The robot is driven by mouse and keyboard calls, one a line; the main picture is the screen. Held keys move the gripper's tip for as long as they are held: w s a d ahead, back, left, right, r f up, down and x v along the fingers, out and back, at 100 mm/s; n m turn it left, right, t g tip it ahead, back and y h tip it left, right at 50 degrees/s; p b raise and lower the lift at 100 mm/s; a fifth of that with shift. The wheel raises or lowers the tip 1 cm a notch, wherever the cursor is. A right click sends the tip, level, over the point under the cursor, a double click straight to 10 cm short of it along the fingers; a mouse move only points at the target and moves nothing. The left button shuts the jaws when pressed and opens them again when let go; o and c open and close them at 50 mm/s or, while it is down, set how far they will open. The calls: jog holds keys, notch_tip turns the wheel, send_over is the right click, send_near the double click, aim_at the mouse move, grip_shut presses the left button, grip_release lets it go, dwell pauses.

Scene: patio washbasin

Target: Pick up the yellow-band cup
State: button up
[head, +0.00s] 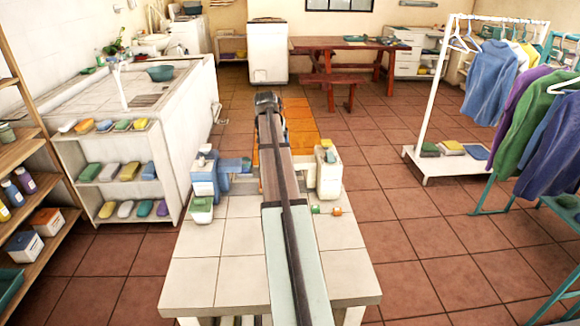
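I cannot clearly make out a yellow-band cup in the head view. Blue and white items (205,172) stand on the left of the tiled table (235,270), with a small green and white container (202,210) in front of them. A cream-white item (328,178) with some yellow and green near its top stands on the right of the table; I cannot tell whether it is a cup. My arm runs up the middle of the view and hides the table's centre. My gripper's fingers do not show.
A white basin unit (185,130) with shelves of coloured soaps stands left. A wooden shelf (35,170) is at far left, a clothes rack (432,100) at right. The table's front is bare.

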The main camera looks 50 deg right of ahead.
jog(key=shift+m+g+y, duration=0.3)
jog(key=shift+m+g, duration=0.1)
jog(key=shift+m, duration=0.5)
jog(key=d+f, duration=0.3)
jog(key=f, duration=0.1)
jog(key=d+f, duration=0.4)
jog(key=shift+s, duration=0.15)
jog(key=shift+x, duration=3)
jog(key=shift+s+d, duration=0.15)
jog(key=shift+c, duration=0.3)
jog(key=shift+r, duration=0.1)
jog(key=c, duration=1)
